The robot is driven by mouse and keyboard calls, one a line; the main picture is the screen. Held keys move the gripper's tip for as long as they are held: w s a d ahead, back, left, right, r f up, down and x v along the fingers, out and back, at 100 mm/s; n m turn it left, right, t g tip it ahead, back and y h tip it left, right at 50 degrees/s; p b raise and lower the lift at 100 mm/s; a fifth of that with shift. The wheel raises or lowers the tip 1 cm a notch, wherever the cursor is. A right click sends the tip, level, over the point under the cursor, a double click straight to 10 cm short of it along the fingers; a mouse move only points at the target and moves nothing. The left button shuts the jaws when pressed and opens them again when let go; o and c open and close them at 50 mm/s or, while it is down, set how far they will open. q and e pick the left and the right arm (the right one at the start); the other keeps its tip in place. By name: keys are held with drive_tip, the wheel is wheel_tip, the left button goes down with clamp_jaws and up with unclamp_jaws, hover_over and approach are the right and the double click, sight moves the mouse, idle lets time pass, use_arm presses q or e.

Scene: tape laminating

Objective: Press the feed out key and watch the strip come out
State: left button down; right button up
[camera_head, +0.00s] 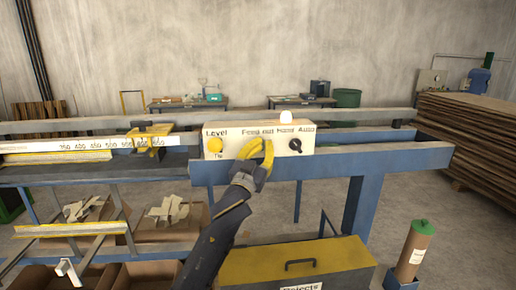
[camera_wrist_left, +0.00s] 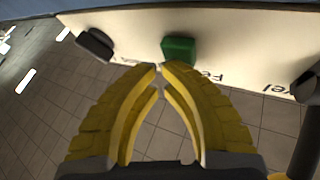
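The control box (camera_head: 228,150) is a cream panel on the blue rail in the middle of the head view, lettered Level, Feed out and Hand Auto. The feed out key (camera_wrist_left: 179,49) is a green square button in the left wrist view; my fingers hide it in the head view. My left gripper (camera_head: 266,143) is in front of the box with its yellow fingers drawn together, empty. In the left wrist view its fingertips (camera_wrist_left: 160,68) meet just beside the green key; I cannot tell whether they touch it. I cannot make out a strip. My right gripper is not in view.
A yellow-lidded reject bin (camera_head: 260,263) and a green-capped brown tube (camera_head: 414,250) stand below. Stacked boards (camera_head: 470,140) are at right.

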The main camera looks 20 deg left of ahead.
use_arm(q)
drive_tip(key=shift+w, duration=0.1)
idle(0.3)
drive_tip(key=shift+w+a, duration=0.25)
drive_tip(key=shift+w, duration=0.05)
drive_tip(key=shift+s+d, duration=0.1)
drive_tip(key=shift+s, duration=0.05)
idle(0.3)
drive_tip(key=shift+s+d+f, duration=0.1)
drive_tip(key=shift+s+d, duration=0.05)
drive_tip(key=shift+s, duration=0.15)
drive_tip(key=shift+s+d, duration=0.5)
drive_tip(key=shift+s, duration=0.35)
drive_tip(key=shift+s+d, duration=0.55)
drive_tip(key=shift+s, duration=0.25)
drive_tip(key=shift+s+d, duration=0.5)
drive_tip(key=shift+s, duration=0.35)
